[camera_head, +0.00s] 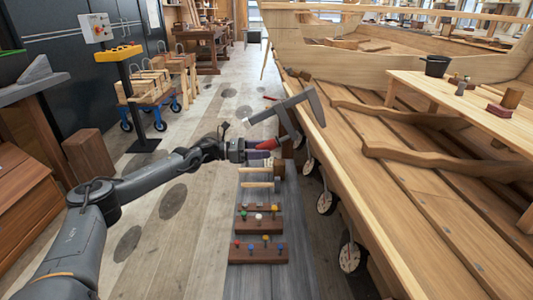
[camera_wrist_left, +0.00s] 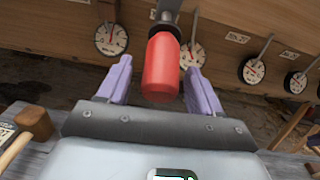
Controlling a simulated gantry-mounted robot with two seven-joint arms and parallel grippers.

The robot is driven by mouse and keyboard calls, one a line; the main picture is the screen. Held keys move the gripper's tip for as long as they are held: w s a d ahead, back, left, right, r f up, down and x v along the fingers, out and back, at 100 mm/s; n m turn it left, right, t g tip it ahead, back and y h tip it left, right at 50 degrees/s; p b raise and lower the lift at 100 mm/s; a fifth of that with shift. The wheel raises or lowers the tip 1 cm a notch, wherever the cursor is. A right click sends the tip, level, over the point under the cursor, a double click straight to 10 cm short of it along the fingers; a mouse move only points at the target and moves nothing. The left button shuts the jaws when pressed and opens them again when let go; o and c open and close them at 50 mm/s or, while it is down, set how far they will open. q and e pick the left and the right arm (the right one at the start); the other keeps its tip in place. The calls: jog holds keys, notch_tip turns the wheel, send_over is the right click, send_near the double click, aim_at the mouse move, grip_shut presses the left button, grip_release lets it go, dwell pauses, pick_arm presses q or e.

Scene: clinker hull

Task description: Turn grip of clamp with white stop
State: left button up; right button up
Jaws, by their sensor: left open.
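A large grey clamp (camera_head: 290,115) is set at the edge of the wooden hull, with a red grip (camera_head: 267,144) at its lower end. My left gripper (camera_head: 257,152) is at the red grip. In the left wrist view the red grip (camera_wrist_left: 162,72) hangs between the two lilac fingers of my left gripper (camera_wrist_left: 158,80). The fingers are apart, with a gap showing on both sides of the grip. My right gripper is in neither view.
Round gauges (camera_wrist_left: 111,39) line the hull side behind the grip. A wooden mallet (camera_wrist_left: 35,122) lies at the left in the wrist view. Wooden racks with coloured pegs (camera_head: 258,252) stand on the grey bench below. The floor left of the bench is mostly clear.

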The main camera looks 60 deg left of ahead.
pick_arm(q)
jog(key=shift+b+x, duration=0.3)
jog(key=shift+x, duration=0.65)
jog(key=c, duration=1)
jog(key=shift+o, duration=0.2)
jog(key=shift+r, duration=0.1)
